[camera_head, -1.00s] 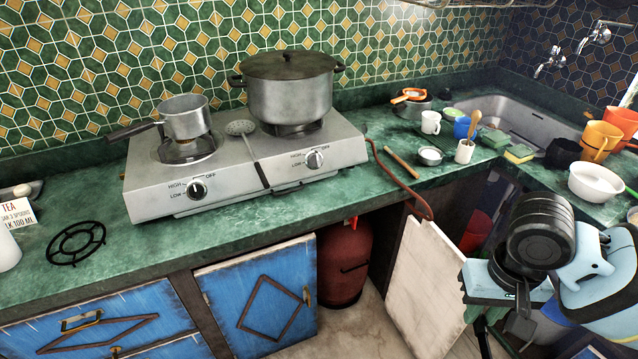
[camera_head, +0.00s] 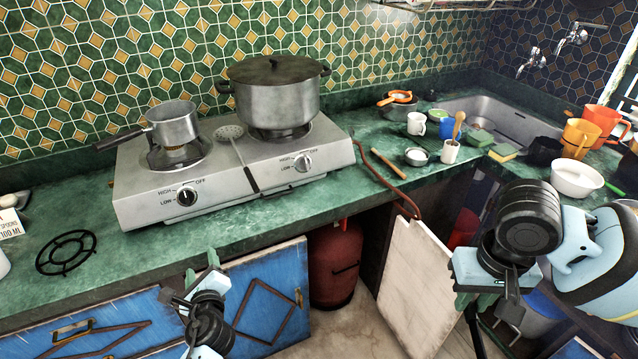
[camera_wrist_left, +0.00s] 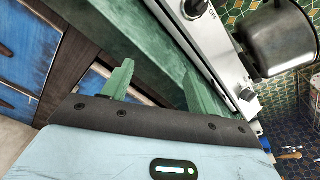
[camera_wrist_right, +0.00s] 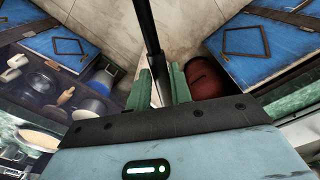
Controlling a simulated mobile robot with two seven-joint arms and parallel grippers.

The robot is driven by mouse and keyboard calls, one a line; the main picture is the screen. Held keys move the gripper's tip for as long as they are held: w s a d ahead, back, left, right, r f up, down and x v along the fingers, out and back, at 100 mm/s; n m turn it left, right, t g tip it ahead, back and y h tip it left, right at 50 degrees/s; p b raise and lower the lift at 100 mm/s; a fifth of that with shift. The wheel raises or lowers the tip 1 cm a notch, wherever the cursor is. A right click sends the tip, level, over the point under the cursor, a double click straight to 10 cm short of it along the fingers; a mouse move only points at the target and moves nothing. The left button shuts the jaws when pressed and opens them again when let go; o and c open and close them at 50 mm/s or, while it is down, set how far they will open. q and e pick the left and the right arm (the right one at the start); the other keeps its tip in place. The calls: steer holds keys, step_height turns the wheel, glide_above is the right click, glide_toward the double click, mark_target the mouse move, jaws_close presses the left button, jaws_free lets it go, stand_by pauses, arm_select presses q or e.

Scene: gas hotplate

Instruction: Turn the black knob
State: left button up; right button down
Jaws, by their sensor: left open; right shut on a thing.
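The black knob (camera_head: 187,197) is on the left front of the grey two-burner hotplate (camera_head: 150,212), between the HIGH, LOW and OFF marks. It shows at the top edge of the left wrist view (camera_wrist_left: 195,8). A silver-faced knob (camera_head: 303,162) is on the right front. My left gripper (camera_head: 202,268) is open and empty, apart from the black knob, below it in the picture before the blue cabinet doors. Its spread fingers show in the left wrist view (camera_wrist_left: 158,72). My right gripper (camera_wrist_right: 160,75) is shut on a dark rod (camera_wrist_right: 149,30), far right of the hotplate.
A small saucepan (camera_head: 173,124) and a large lidded pot (camera_head: 280,98) stand on the burners. A black ring stand (camera_head: 66,252) lies left on the green counter. A red gas cylinder (camera_head: 335,262) stands below. Cups and bowls crowd the right. The space before the hotplate is clear.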

mark_target(188, 203)
steer(key=shift+r, duration=0.2)
arm_select(q)
steer(key=w+a+r+m+t+y, duration=0.1)
steer(key=w+r+m+y, duration=0.1)
steer(key=r, duration=0.4)
steer(key=shift+w+r+m, duration=0.4)
steer(key=shift+w+m, duration=0.5)
steer(key=shift+w, duration=0.3)
steer(key=b+x, duration=0.2)
steer(key=x, duration=0.9)
steer(key=shift+a+f+b, duration=0.1)
steer(key=shift+f+b, duration=0.05)
steer(key=shift+b, duration=0.2)
steer(key=shift+w+a, duration=0.25)
steer(key=shift+w, duration=0.15)
arm_select(e)
step_height(188, 203, down, 7)
steer(key=g, duration=0.1)
steer(key=shift+s, duration=0.4)
arm_select(q)
steer(key=shift+c, duration=0.5)
